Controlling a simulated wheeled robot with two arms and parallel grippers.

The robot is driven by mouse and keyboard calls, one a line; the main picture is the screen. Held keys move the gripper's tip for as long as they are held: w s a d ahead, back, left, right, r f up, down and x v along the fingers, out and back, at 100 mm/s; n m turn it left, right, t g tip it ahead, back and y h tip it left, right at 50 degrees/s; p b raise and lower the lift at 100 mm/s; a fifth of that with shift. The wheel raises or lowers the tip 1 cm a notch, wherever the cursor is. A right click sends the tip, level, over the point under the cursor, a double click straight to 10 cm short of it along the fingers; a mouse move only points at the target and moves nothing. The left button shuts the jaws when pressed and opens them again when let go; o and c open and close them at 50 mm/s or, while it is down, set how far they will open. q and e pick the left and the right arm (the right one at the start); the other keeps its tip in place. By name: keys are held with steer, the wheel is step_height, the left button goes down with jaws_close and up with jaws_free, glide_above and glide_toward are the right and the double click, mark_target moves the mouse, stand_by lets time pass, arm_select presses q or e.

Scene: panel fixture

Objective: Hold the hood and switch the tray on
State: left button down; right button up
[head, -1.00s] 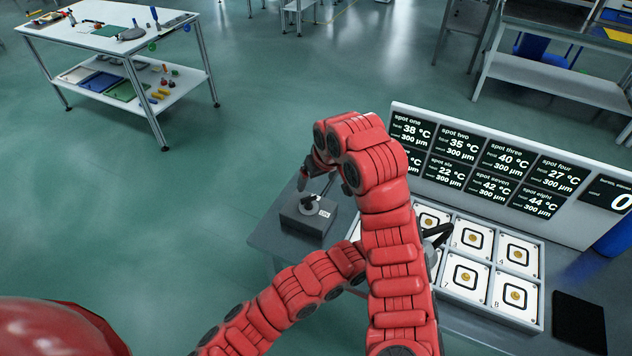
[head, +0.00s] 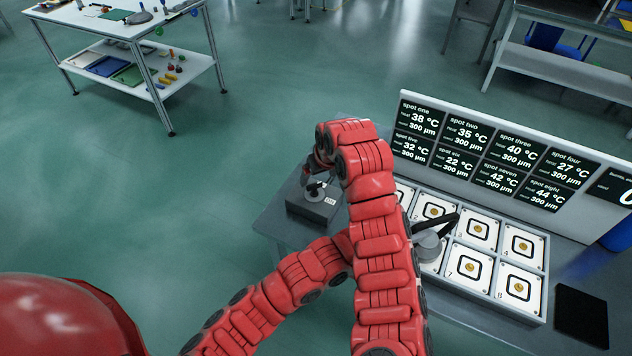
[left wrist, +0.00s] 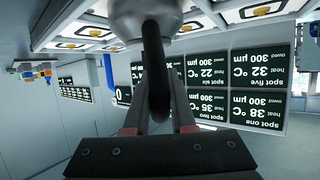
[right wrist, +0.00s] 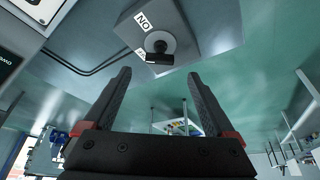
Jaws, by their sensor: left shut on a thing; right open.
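My left gripper (left wrist: 156,85) is shut on the black handle (left wrist: 153,60) of the round grey hood (left wrist: 150,12). In the head view the hood (head: 428,244) is over the left-middle part of the tray (head: 484,302); my right arm partly hides this area. The tray holds white numbered tiles. The grey switch box (head: 313,206) stands left of the tray, with a dark knob or lever on top. My right gripper (right wrist: 157,85) is open and empty, close to the box. Its view shows the knob (right wrist: 157,46) just beyond the fingertips, beside a white "ON" label, upside down.
A panel of spot readings (head: 490,150) stands behind the tray. A black pad (head: 581,316) lies to its right. Dark cables (right wrist: 85,68) run from the box. A white workbench (head: 120,25) with tools is far left, across open floor.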

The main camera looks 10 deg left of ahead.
mark_target(314, 184)
steer(key=shift+x, duration=2.85)
steer(key=shift+d, duration=0.1)
steer(key=c, duration=1.4)
steer(key=shift+m, duration=0.4)
steer(key=m, duration=0.1)
steer(key=m+h, duration=0.1)
steer(key=m, duration=0.1)
steer(key=shift+a+m+t+h, duration=0.25)
steer(key=shift+m+t+h, duration=0.05)
steer(key=shift+m+h, duration=0.1)
steer(key=shift+s+a+m+h, duration=0.1)
steer(key=shift+m+h, duration=0.45)
steer(key=shift+m, duration=0.9)
steer(key=shift+a+m+h, duration=0.1)
steer(key=shift+m+h, duration=0.45)
steer(key=shift+m, duration=0.9)
